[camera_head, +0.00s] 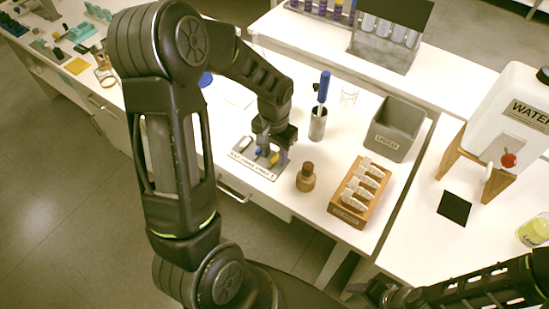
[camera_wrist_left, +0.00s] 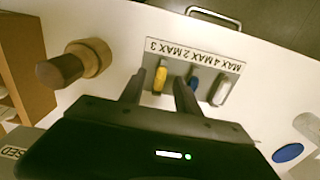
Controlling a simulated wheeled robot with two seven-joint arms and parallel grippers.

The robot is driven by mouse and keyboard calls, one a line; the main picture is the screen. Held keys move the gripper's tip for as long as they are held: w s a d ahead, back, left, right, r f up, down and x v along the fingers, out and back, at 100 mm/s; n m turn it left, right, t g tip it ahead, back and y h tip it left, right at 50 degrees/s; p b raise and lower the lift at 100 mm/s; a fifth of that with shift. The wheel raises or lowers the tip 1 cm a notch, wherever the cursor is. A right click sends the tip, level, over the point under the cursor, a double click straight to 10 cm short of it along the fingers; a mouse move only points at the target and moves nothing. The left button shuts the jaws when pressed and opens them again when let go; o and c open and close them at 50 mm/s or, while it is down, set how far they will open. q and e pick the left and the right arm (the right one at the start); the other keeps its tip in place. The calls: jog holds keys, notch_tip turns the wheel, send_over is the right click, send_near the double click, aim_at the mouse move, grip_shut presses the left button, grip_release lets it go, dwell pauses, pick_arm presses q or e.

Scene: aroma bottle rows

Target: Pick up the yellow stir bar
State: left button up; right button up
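The yellow stir bar (camera_wrist_left: 160,79) lies on a grey labelled plate (camera_wrist_left: 237,66), beside a blue bar (camera_wrist_left: 193,82) and a white bar (camera_wrist_left: 221,92). In the head view the yellow bar (camera_head: 273,159) shows just below my left gripper (camera_head: 266,146). My left gripper is open in the left wrist view, with one finger on each side of the yellow bar in the picture. I cannot tell whether the fingers touch it or how high they are. My right arm shows at the lower right of the head view; its fingertips are not clear.
A brown bottle (camera_head: 306,178) stands right of the plate. Behind are a metal cup (camera_head: 318,124) with a blue-handled tool and a grey bin (camera_head: 394,128). A wooden rack (camera_head: 349,206) stands near the front edge, and a water tank (camera_head: 505,115) at the right.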

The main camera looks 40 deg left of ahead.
aim_at(274, 157)
pick_arm(q)
grip_shut()
dwell(0.4)
notch_tip(274, 157, up, 10)
jog(key=b, duration=0.1)
dwell(0.6)
dwell(0.6)
